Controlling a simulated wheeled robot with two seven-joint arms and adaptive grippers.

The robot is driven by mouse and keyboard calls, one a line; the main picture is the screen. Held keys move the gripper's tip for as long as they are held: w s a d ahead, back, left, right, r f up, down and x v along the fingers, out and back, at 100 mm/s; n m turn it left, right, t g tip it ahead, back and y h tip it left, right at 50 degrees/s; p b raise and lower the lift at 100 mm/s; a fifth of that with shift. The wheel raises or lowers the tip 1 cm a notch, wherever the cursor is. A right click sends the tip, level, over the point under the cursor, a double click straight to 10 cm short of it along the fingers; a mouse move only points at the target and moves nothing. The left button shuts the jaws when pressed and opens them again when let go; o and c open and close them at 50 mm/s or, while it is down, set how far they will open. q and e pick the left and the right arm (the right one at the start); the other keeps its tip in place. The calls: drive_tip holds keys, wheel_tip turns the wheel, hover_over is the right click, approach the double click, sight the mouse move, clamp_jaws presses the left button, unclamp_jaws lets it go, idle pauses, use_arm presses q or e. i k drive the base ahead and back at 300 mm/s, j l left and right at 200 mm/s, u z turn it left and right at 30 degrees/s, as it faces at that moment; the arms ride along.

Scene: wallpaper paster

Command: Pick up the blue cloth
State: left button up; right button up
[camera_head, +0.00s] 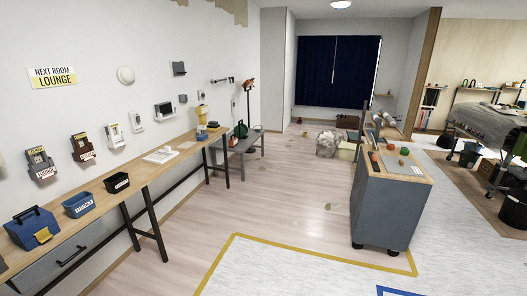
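I cannot make out a blue cloth for certain. A flat grey-blue sheet (402,164) lies on top of the grey rolling cabinet (385,212) at right of centre; I cannot tell whether it is cloth. A small blue item (213,125) sits at the far end of the long wall table (165,169), too small to identify. Neither of my grippers is in view.
A blue toolbox (32,228), a blue bin (80,205) and a black bin (117,183) stand on the wall table. A grey bench (243,143) stands beyond it. Dark blue curtains (335,72) hang at the back. The wooden floor (290,195) between table and cabinet is largely clear.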

sight(203, 137)
drive_tip(key=i, duration=1.6)
drive_tip(key=i+u, duration=0.2)
drive_tip(key=i, duration=0.2)
drive_tip(key=i+l+u, duration=0.2)
drive_tip(key=i, duration=0.2)
drive_tip(key=i+l+u, duration=0.15)
drive_tip(key=i+u, duration=0.3)
drive_tip(key=i+l+u, duration=0.2)
drive_tip(key=u, duration=0.2)
drive_tip(key=i+l+u, duration=0.25)
drive_tip(key=u, duration=0.2)
drive_tip(key=i+l+u, duration=0.15)
drive_tip(key=l+u, duration=0.3)
drive_tip(key=i+l+u, duration=0.2)
drive_tip(key=l, duration=0.3)
drive_tip(key=l+u, duration=0.2)
drive_tip(key=l, duration=0.25)
drive_tip(key=i, duration=0.85)
